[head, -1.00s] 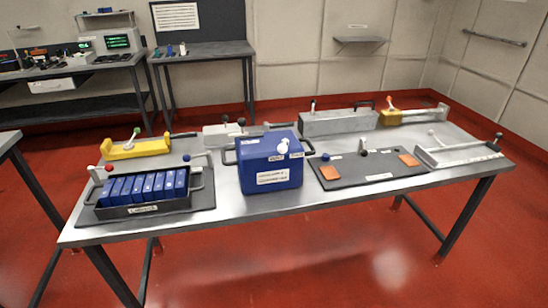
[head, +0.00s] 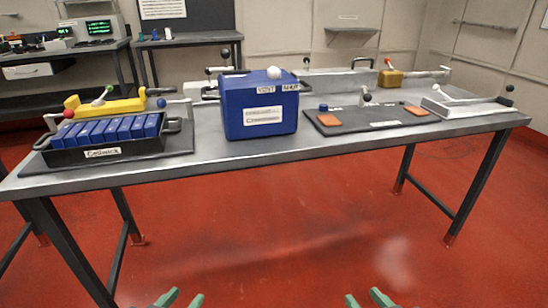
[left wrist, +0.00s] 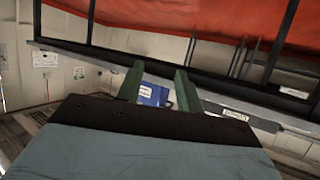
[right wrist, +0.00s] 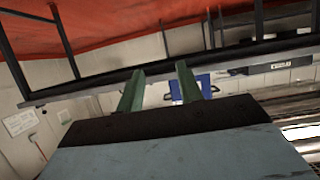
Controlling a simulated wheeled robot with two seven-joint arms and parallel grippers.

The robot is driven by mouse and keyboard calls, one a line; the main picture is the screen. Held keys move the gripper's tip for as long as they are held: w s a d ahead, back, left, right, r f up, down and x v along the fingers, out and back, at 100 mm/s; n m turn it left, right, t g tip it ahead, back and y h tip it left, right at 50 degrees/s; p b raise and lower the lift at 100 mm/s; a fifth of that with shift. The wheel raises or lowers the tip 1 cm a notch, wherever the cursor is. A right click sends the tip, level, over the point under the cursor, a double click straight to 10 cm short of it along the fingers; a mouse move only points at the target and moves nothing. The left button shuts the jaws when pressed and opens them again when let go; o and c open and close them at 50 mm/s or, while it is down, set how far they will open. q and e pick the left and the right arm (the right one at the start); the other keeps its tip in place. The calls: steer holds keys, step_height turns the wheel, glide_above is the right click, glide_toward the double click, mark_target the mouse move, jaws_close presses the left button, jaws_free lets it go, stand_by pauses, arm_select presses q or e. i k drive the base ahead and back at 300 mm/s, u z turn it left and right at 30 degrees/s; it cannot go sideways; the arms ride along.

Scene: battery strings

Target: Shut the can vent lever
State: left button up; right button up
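The blue can (head: 260,108) stands upright on the steel table, with a white label on its front. A white ball knob (head: 273,73), which looks like the vent lever's end, sits on its top near the right. Two small labels lie below the knob at the can's upper edge; the lever's arm is hard to make out. My left gripper (head: 180,299) and right gripper (head: 367,298) show at the bottom edge, both open and empty, well short of the table. The can also shows small between the fingers in the left wrist view (left wrist: 153,94) and in the right wrist view (right wrist: 203,84).
The steel table (head: 240,160) has a black tray of blue cells (head: 110,145) left of the can. A dark board with orange pads (head: 375,118) lies to the right. A yellow fixture (head: 105,106) and grey boxes stand behind. The floor before the table is clear.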

mark_target(273, 73)
steer(key=u, duration=0.5)
steer(key=k, duration=0.6)
steer(key=u, duration=0.8)
steer(key=i, duration=1.5)
steer(key=z, duration=0.95)
